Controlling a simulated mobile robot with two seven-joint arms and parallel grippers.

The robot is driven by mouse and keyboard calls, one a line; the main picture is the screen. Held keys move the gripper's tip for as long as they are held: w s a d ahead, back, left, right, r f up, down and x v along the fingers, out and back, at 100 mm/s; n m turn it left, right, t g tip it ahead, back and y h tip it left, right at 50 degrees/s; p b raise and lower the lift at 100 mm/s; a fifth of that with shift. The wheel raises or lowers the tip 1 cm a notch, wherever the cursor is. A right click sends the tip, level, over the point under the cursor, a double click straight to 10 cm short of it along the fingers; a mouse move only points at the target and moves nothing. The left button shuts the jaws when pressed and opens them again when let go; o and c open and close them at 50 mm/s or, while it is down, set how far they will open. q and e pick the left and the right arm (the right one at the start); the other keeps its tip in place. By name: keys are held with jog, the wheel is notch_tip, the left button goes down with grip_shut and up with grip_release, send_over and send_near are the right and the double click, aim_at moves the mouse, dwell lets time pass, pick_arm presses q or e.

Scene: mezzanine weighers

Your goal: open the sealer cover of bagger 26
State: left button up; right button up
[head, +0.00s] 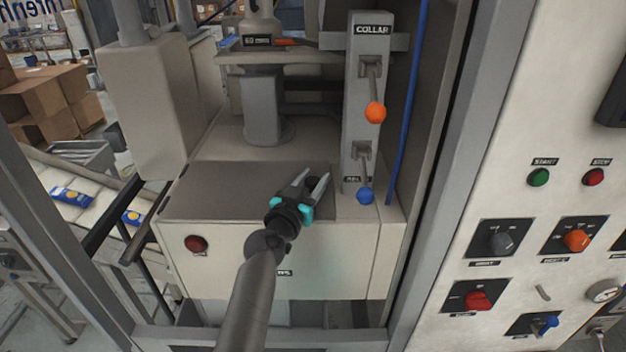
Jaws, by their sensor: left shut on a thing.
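The bagger's cream lower housing stands in the middle, with a dark flat top panel (225,190) and a pale front face (230,265). A front label is partly hidden by my arm. I take this part to be the sealer cover, but no number 26 is readable. My left gripper (312,178), with teal pads, is at the right part of the dark panel, by its front edge. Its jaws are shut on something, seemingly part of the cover. The gripper hides the grip point. The cover looks down and level. My right gripper is not in view.
A grey column marked COLLAR (368,80) has an orange-knobbed lever (375,113) and a blue-knobbed lever (365,196) close right of the gripper. A frame post (450,190) and control panel (545,130) stand right. A red button (196,243) is on the front face.

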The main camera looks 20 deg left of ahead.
pick_arm(q)
grip_shut()
dwell(0.8)
